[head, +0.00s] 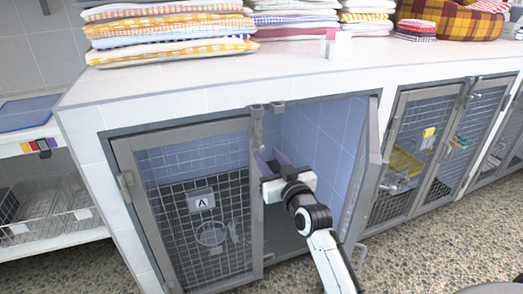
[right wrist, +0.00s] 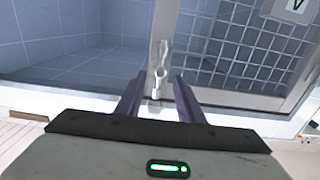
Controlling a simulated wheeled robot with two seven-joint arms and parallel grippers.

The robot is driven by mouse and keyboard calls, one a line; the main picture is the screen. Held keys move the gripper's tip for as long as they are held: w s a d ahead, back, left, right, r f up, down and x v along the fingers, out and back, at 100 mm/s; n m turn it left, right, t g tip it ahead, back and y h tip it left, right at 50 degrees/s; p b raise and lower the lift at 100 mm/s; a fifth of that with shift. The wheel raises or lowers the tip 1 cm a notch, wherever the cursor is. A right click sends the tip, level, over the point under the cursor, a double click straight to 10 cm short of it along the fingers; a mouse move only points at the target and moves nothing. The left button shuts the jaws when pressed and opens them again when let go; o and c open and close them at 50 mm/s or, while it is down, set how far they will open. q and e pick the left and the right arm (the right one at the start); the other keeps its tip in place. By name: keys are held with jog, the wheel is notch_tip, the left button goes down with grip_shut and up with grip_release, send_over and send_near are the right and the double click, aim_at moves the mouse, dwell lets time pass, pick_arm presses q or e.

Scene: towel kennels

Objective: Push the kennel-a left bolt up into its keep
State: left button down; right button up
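Kennel A's left door (head: 202,205) is a grey mesh door with an "A" sign (head: 202,201); it stands shut. The left bolt (right wrist: 159,75) is a small metal piece with a ring, on that door's stile in the right wrist view. Two small keeps (head: 266,108) sit on the frame's top edge; whether the bolt's tip is in its keep I cannot tell. My right gripper (head: 270,157) is at the stile's upper part, its purple fingers apart. In the right wrist view the fingers (right wrist: 158,95) stand either side of the bolt, with gaps showing. My left gripper is out of view.
Kennel A's right door (head: 368,175) stands swung open, to the right of my right arm, leaving the blue-tiled inside open. Another kennel with closed doors (head: 405,155) stands to the right. Folded towels (head: 165,30) lie on the white top (head: 215,72). A shelf with wire baskets (head: 45,210) is at left.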

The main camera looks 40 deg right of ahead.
aim_at(262, 149)
jog(key=x, duration=0.5)
jog(key=shift+w+b, duration=0.3)
jog(key=shift+b, duration=0.05)
grip_shut()
